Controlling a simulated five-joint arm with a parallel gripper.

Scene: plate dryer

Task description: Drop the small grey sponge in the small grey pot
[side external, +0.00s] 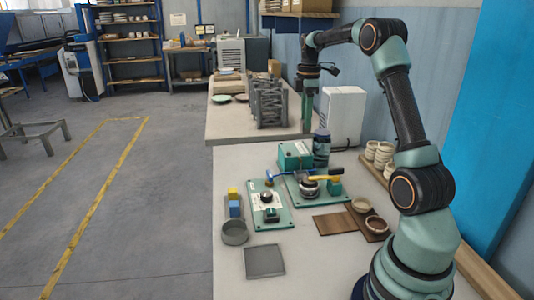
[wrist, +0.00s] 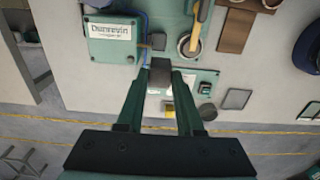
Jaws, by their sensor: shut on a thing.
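My gripper (wrist: 160,78) is shut on a small grey block, the sponge (wrist: 160,66), which sits between the fingertips in the wrist view. In the side view my gripper (side external: 307,128) points down, high over the back of the bench; the sponge is too small to make out there. The small grey pot (side external: 235,232) is round and open-topped and stands upright at the front left of the bench, well away from my gripper. In the wrist view the pot (wrist: 207,111) shows as a dark round shape beyond the right finger.
A grey square tray (side external: 264,261) lies in front of the pot. Yellow and blue blocks (side external: 234,202) stand behind it. Green boards (side external: 270,212) with fittings and a green box (side external: 295,155) fill the middle. A grey rack (side external: 269,102) and white unit (side external: 343,115) stand behind.

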